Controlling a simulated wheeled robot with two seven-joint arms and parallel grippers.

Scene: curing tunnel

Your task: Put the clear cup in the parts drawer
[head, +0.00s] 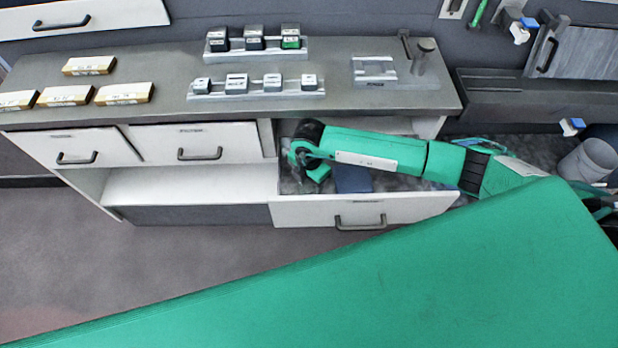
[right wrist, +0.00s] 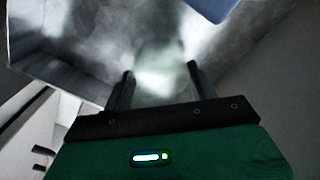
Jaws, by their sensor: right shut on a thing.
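The parts drawer (head: 300,212) is pulled open under the right part of the counter. My right arm reaches over it, and my right gripper (head: 316,172) is down inside it. In the right wrist view the two dark fingers (right wrist: 160,85) are apart, with a faint, see-through shape between them, the clear cup (right wrist: 158,66). The gripper is shut on it. The cup's outline is blurred against the grey drawer floor, and I cannot tell whether it touches the floor. In the head view the cup is hidden. My left gripper is not in view.
A dark blue item (head: 352,179) lies in the drawer beside my gripper. The grey counter (head: 170,95) holds yellowish boxes (head: 90,65) and racks (head: 257,90) of small blocks. A grey bin (head: 588,160) stands at the right. Two drawers (head: 199,143) to the left are shut.

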